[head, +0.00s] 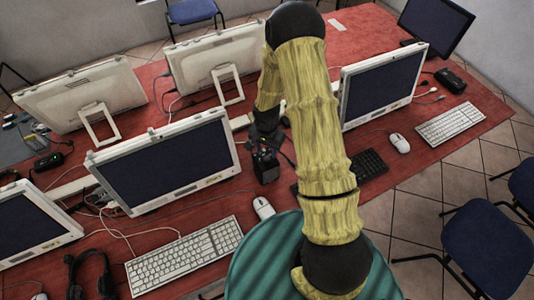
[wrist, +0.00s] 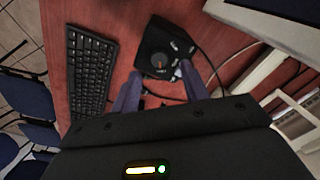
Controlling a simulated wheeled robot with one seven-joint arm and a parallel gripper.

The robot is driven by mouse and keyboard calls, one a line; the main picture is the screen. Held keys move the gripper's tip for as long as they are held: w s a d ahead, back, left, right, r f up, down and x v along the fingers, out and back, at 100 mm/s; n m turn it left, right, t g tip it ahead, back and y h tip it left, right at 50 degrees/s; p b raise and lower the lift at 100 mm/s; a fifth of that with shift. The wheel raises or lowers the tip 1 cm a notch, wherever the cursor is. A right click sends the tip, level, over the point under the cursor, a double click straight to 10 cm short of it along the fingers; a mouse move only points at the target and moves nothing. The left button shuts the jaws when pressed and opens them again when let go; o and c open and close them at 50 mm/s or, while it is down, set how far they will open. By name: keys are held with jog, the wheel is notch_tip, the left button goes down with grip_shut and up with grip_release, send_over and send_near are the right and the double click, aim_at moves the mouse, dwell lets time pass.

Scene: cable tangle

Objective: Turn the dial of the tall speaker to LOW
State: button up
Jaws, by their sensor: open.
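The tall speaker is a black box (wrist: 166,44) in the upper middle of the wrist view. Its face carries a round dark dial (wrist: 158,60) with a small orange mark, and small pale labels or marks to the right. The lettering is too small to read. In the head view the speaker (head: 266,168) is a dark box on the red table, left of my yellow arm. My gripper (wrist: 160,80) is open and empty, its two dark fingers apart on either side below the dial. I cannot tell whether either finger touches the speaker.
A black keyboard (wrist: 88,72) lies beside the speaker and is partly behind my arm in the head view. Cables (wrist: 215,70) run close to the speaker. Monitors (head: 168,160) stand left and right (head: 382,85). A white mouse (head: 263,208) lies near the front edge.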

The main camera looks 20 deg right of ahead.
aim_at(267, 158)
jog(key=shift+f+p, duration=0.4)
jog(key=shift+f, duration=1.65)
grip_shut()
